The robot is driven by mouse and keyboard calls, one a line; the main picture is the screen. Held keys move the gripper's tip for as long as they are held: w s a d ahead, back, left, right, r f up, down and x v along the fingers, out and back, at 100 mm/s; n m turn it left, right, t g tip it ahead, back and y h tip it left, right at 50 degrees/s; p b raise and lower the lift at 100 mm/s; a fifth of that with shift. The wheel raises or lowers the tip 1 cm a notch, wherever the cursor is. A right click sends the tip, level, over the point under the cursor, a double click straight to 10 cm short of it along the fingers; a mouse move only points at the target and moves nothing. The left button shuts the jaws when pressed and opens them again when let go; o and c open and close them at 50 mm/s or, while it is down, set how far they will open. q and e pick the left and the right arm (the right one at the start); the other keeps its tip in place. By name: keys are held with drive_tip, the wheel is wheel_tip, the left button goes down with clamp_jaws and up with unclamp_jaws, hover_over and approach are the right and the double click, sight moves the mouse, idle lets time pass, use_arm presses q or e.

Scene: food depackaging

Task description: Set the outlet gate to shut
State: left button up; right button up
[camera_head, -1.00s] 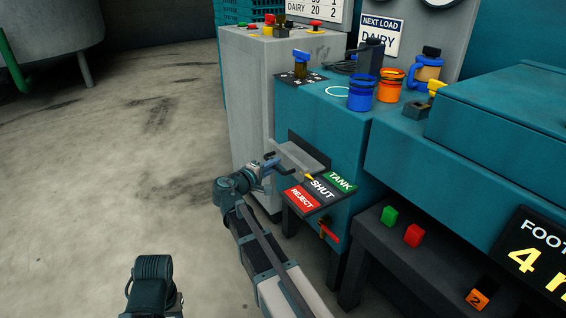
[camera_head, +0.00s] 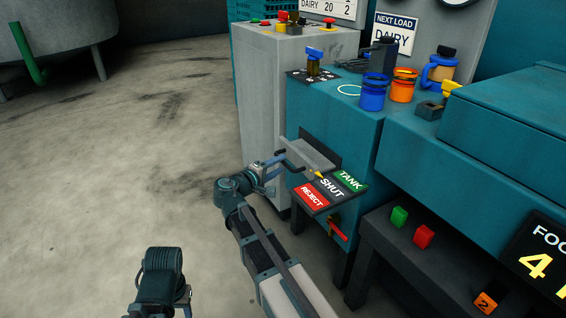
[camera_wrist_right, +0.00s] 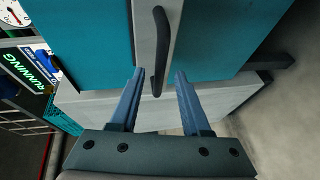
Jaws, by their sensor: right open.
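The outlet gate's sign panel (camera_head: 335,203) juts from the teal machine, with a green TANK, dark SHUT and red REJECT (camera_head: 312,195) label. A small yellow pointer (camera_head: 317,175) sits at the panel's back edge, beside the word SHUT. My right gripper (camera_head: 281,164) is at the left end of the grey gate plate (camera_head: 312,153). In the right wrist view its two fingers (camera_wrist_right: 158,90) are apart. A dark bar handle (camera_wrist_right: 160,45) on the grey plate reaches down between the fingertips, with gaps on both sides.
Above the gate, a blue cup (camera_head: 373,93) and an orange cup (camera_head: 402,87) stand on the teal machine (camera_head: 335,120). A red lever (camera_head: 338,232) hangs below the panel. Green and red blocks (camera_head: 423,237) lie on a dark shelf. Floor is clear at left.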

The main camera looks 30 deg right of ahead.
drive_tip(key=p+v, duration=0.1)
drive_tip(key=v, duration=0.9)
drive_tip(key=shift+s+a, duration=0.2)
drive_tip(key=shift+p, duration=0.3)
drive_tip(key=s+a+f+m+g+y+p, duration=0.15)
drive_tip(key=s+a+f+g+y, duration=0.25)
drive_tip(key=s+a+f+y, duration=0.5)
drive_tip(key=s+a+f+g+y+p, duration=0.2)
drive_tip(key=s+a+f+g+y, duration=0.3)
drive_tip(key=s+a, duration=0.55)
wheel_tip(320, 180, up, 37)
drive_tip(key=s+d+t+h+p, duration=0.1)
drive_tip(key=p, duration=3.6)
drive_tip(key=shift+d+r+n+t+p, duration=0.2)
drive_tip(key=shift+d+n+t+p, duration=0.05)
drive_tip(key=shift+n+t+p, duration=0.1)
drive_tip(key=shift+s, duration=0.1)
